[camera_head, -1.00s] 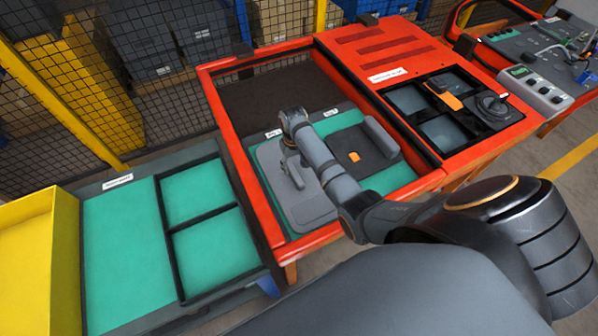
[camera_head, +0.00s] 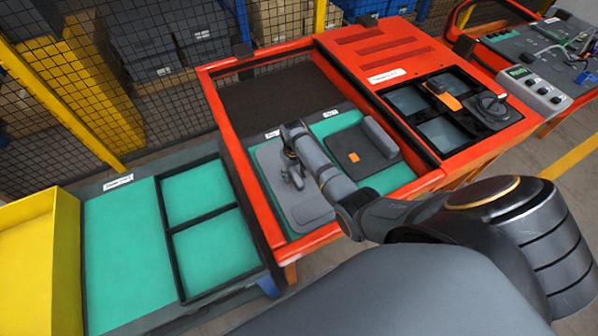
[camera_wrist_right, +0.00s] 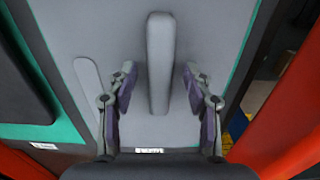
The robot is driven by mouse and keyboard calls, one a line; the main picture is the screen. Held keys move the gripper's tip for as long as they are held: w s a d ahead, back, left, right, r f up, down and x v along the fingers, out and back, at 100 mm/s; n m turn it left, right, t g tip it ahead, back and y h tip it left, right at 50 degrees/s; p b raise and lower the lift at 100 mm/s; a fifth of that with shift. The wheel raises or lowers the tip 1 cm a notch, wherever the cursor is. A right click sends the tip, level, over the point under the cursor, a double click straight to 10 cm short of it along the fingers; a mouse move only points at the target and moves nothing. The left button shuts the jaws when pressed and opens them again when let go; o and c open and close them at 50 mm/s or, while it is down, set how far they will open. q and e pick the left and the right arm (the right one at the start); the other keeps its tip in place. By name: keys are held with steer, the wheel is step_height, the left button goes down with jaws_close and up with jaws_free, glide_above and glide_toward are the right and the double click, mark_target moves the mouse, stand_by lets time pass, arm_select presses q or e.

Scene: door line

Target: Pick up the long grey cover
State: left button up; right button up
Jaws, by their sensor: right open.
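The long grey cover (camera_head: 306,212) is a light grey panel with rounded corners, lying flat on the green bed inside the red frame. A raised darker grey bar (camera_wrist_right: 160,65) runs along it in the right wrist view. My right gripper (camera_head: 293,174) is over the panel. In the right wrist view, the open fingers (camera_wrist_right: 158,88) stand on either side of the bar with gaps on both sides. The arm hides part of the panel in the head view. My left gripper is not in view.
A dark panel (camera_head: 347,148) with an orange square and a grey block (camera_head: 380,137) lies to the right on the green bed. The red frame (camera_head: 232,158) encloses both. Green trays (camera_head: 120,250) and a yellow bin (camera_head: 38,255) stand left.

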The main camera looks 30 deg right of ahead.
steer(key=shift+c, duration=0.3)
jaws_close()
step_height(320, 180, up, 10)
steer(key=r, duration=0.1)
step_height(320, 180, up, 12)
steer(key=p, duration=1.4)
glide_above(294, 174)
steer(key=shift+d+f, duration=0.1)
steer(key=shift+f, duration=0.15)
steer(key=shift+f, duration=0.1)
